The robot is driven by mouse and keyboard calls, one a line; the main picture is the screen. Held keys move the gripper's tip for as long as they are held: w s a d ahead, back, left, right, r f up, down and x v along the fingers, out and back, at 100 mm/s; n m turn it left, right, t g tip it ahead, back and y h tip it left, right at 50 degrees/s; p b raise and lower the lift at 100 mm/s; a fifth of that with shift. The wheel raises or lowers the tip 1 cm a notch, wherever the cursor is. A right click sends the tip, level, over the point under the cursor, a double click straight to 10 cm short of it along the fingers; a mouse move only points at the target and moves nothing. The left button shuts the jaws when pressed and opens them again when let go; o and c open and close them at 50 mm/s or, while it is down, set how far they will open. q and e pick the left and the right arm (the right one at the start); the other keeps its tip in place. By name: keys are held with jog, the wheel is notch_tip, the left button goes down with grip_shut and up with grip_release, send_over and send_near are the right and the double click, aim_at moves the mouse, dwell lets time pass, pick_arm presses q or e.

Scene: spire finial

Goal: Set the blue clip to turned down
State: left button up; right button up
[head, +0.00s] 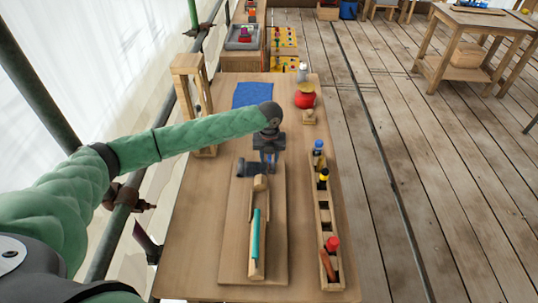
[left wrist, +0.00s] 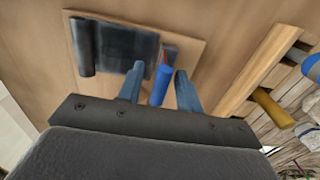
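The blue clip (left wrist: 161,85) shows in the left wrist view as a short blue cylinder with a reddish-brown part beside its top end. It lies between the two fingers of my left gripper (left wrist: 160,71), nearer the right finger, with a visible gap to the left one. The gripper looks open. In the head view my left gripper (head: 267,165) points down over the far end of a wooden board (head: 233,262), and mostly hides the clip there. My right gripper is not in view.
On the board lies a wooden piece with a teal strip (head: 256,235). A long wooden rack (head: 340,285) with several coloured pieces stands to the right. A blue cloth (head: 252,94), a red pot (head: 305,97) and a wooden frame (head: 187,68) stand farther back.

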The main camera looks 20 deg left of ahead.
pick_arm(q)
jog(key=shift+d+f, duration=0.1)
jog(key=shift+f, duration=0.15)
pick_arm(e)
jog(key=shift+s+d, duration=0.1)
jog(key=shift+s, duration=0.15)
pick_arm(q)
grip_shut()
jog(key=shift+s, duration=0.1)
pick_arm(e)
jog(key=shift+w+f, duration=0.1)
